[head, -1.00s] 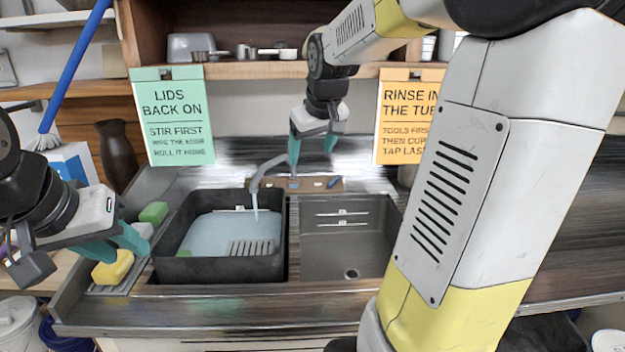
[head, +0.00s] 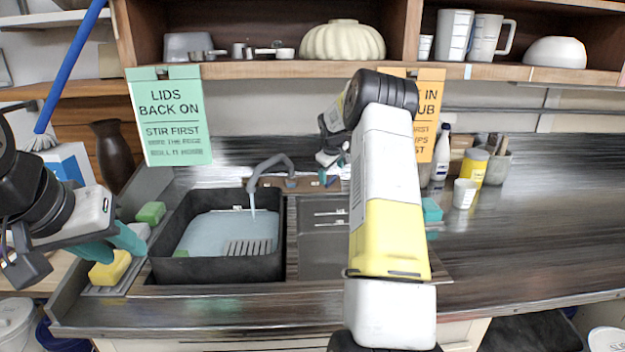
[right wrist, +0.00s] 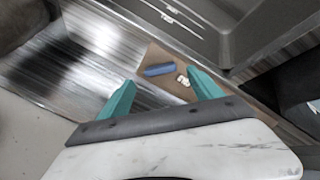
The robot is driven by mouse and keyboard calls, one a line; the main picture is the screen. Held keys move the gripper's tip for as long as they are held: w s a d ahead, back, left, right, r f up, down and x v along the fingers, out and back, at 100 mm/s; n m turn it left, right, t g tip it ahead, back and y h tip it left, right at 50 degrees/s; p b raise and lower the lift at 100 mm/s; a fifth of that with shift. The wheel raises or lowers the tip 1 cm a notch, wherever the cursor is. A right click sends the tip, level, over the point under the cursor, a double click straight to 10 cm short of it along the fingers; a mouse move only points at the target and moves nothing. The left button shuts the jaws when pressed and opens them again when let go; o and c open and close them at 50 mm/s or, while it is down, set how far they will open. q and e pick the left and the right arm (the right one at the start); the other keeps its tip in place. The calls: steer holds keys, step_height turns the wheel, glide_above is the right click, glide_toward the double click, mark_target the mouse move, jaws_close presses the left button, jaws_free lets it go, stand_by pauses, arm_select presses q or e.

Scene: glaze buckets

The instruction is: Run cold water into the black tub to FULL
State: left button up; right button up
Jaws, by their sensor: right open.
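The black tub (head: 214,268) sits in the left sink basin with pale blue water (head: 205,232) in it. A stream runs from the grey tap (head: 270,165) into the tub. The water surface lies below the rim; I cannot read a fill mark. My right gripper (right wrist: 163,93) is open and empty, over a brown panel (right wrist: 168,68) with a blue piece (right wrist: 158,70) and a small white piece (right wrist: 183,80). In the head view it is partly hidden by my arm, right of the tap. My left gripper (head: 120,244) is open beside a yellow sponge (head: 108,270).
The right sink basin (head: 318,240) is partly behind my right arm. A green sponge (head: 151,212) lies left of the tub. A white cup (head: 464,193) and a yellow-labelled jar (head: 472,167) stand on the right counter (head: 530,220), which is mostly clear. A shelf (head: 270,70) runs above.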

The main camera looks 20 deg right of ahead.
mark_target(332, 179)
steer(key=x, duration=0.5)
steer(key=shift+f, duration=0.1)
steer(key=c, duration=1.4)
steer(key=shift+m, duration=0.4)
steer(key=m, duration=0.3)
steer(key=shift+m+y, duration=0.4)
steer(key=shift+m, duration=1.8)
